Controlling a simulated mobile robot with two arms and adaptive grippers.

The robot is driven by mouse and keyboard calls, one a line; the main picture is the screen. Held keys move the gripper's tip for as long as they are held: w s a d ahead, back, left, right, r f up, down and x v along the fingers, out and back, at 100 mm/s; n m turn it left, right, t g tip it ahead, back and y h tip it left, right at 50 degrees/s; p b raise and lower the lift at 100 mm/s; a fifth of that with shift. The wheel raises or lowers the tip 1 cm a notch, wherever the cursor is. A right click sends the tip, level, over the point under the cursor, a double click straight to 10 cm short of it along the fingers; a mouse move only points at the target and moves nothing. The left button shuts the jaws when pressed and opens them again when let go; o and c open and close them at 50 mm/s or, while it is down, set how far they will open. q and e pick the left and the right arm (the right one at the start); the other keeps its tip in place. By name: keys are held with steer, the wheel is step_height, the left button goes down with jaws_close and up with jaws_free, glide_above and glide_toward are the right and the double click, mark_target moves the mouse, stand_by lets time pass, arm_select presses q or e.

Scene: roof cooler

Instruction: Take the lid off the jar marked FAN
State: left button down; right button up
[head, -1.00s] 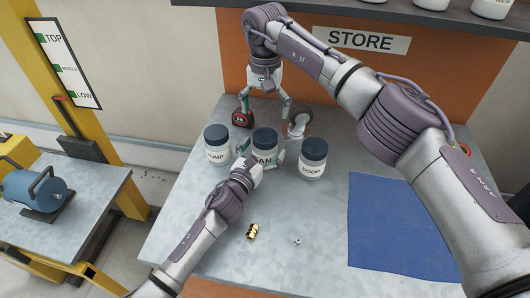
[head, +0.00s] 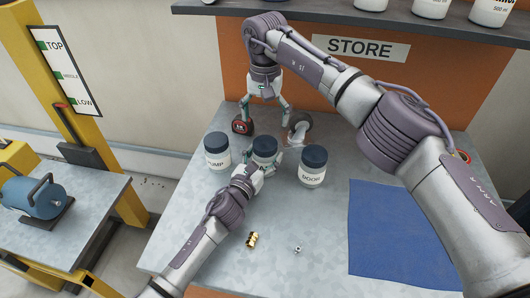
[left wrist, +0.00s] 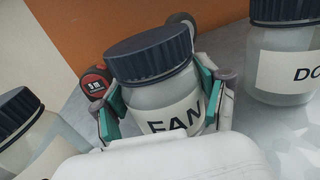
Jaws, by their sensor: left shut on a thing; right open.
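The jar marked FAN (left wrist: 172,112) is a frosted jar with a dark ribbed lid (left wrist: 150,50) on it. It stands between two similar jars in the head view, where its lid (head: 265,146) also shows. My left gripper (left wrist: 165,105) is shut around the jar's body below the lid, its pads against both sides, covering part of the label. My right gripper (head: 265,108) is open and empty, pointing down behind and above the jar, its fingers apart from the lid.
The PUMP jar (head: 217,160) stands to the left and the DOOR jar (head: 312,175) to the right, both lidded. Behind are a red tape measure (head: 242,126) and a roll (head: 301,121). Brass (head: 252,240) and small metal (head: 298,249) parts lie in front. A blue mat (head: 400,235) is at right.

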mark_target(265, 143)
steer(key=m, duration=2.8)
steer(key=shift+m, duration=0.4)
steer(key=m, duration=0.6)
steer(key=shift+m, duration=0.4)
steer(key=m, duration=0.4)
steer(key=shift+m, duration=0.4)
steer(key=m, duration=0.6)
steer(key=shift+m, duration=0.3)
steer(key=m, duration=0.6)
steer(key=shift+m, duration=0.3)
steer(key=shift+f, duration=4.05)
steer(key=shift+c, duration=0.2)
